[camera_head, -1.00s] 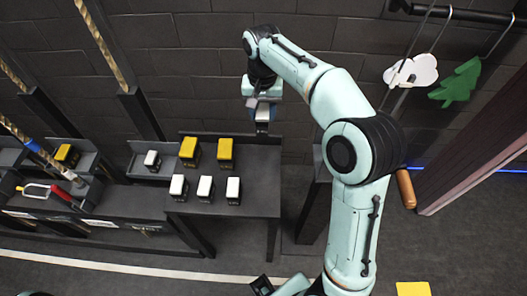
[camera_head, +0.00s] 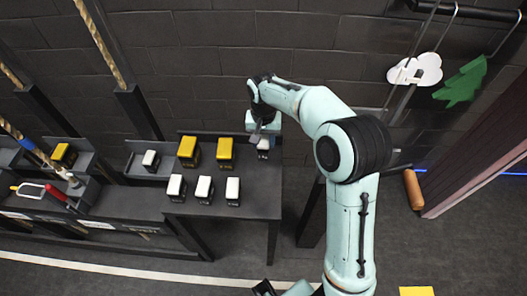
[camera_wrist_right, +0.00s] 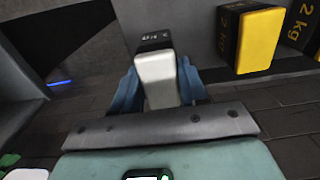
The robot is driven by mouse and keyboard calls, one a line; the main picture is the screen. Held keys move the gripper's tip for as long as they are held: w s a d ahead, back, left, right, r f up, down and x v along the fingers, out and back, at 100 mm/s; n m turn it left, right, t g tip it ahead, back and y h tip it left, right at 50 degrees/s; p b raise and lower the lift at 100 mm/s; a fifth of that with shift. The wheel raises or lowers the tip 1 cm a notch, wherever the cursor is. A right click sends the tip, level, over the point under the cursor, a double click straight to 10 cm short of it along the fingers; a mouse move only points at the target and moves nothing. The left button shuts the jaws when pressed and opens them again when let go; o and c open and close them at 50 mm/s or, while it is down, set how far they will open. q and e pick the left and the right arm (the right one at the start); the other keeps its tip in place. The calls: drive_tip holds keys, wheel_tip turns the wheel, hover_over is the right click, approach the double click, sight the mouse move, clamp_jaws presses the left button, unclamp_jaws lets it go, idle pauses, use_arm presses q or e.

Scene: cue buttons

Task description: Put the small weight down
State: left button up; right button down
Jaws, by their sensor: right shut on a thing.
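My right gripper (camera_head: 262,134) is shut on a small weight (camera_head: 263,145) with a white top and black body. It is at the back right corner of the dark table (camera_head: 255,203), right of the yellow-topped weights. In the right wrist view the small weight (camera_wrist_right: 157,78) sits upright between the blue fingers of my right gripper (camera_wrist_right: 157,88). I cannot tell whether its base touches the table. A part of what looks like my left gripper (camera_head: 265,288) shows at the bottom edge; its fingers are not clear.
Two yellow-topped weights (camera_head: 188,150) (camera_head: 226,153) stand at the back of the table. Three white-topped weights (camera_head: 176,187) (camera_head: 204,189) (camera_head: 233,191) stand in front. The table's front right part is clear. A yellow 2 kg weight (camera_wrist_right: 259,40) is close by in the wrist view.

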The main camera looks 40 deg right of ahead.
sight(264, 139)
drive_tip(key=shift+f+b, duration=0.3)
drive_tip(key=shift+f, duration=2.6)
drive_tip(key=shift+f, duration=0.1)
drive_tip(key=c, duration=0.6)
unclamp_jaws()
drive_tip(key=shift+f, duration=0.1)
drive_tip(key=shift+r, duration=0.25)
wheel_tip(264, 139, up, 12)
drive_tip(key=shift+f+p, duration=0.1)
drive_tip(key=shift+p, duration=0.65)
